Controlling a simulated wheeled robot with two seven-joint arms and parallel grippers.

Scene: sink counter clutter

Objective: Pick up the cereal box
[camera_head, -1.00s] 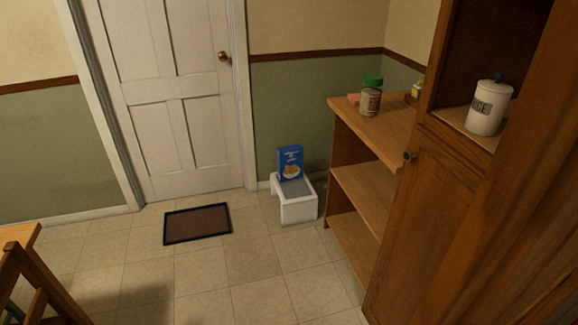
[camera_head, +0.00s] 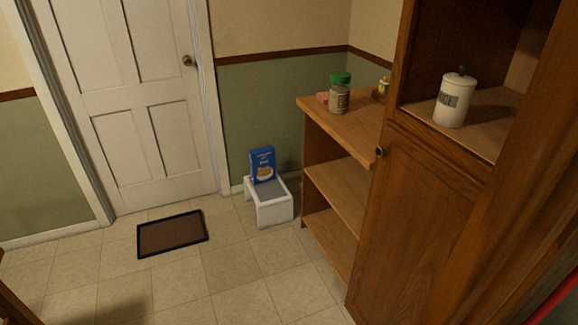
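The blue cereal box (camera_head: 262,165) stands upright at the back of a small white step stool (camera_head: 274,212) with a grey top. The stool is on the tiled floor near the wall, between the door and the wooden shelf. Neither of my grippers shows in the head view. Nothing touches the cereal box except the stool under it.
A wooden shelf unit (camera_head: 334,183) stands right of the stool, with a green-lidded jar (camera_head: 339,97) on top. A tall wooden cabinet (camera_head: 420,220) holding a white canister (camera_head: 453,100) fills the right. A dark mat (camera_head: 172,233) lies before the white door (camera_head: 150,120). The floor between is clear.

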